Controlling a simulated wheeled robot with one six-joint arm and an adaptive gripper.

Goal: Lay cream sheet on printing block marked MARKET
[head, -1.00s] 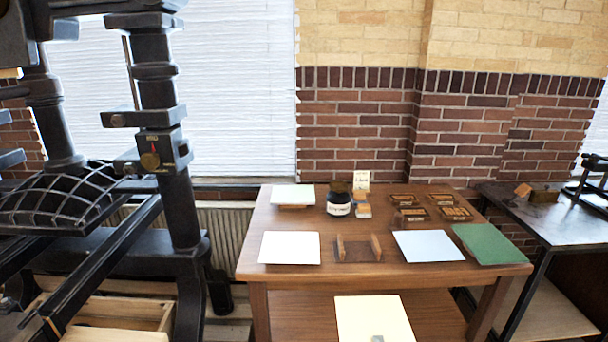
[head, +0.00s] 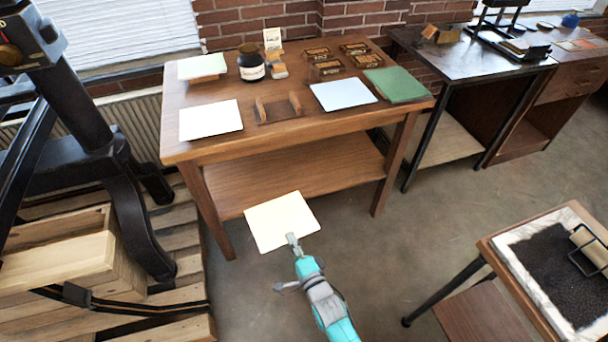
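The cream sheet (head: 278,218) is held out in front of me, above the floor and apart from the wooden table. My gripper (head: 292,240) is shut on its near edge. Several dark printing blocks with gold-brown lettering stand at the back right of the table, among them a front-right block (head: 367,62), a front-left block (head: 326,68), a back-left block (head: 318,53) and a back-right block (head: 354,47). Their lettering is too small to read here, so I cannot tell which says MARKET.
The wooden table (head: 180,150) also holds a white sheet (head: 210,119), a pale blue sheet (head: 343,93), a green stack (head: 396,84), a wooden rack (head: 279,108) and an ink jar (head: 251,65). A black press (head: 100,140) stands left. An ink-tray table (head: 495,262) stands right.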

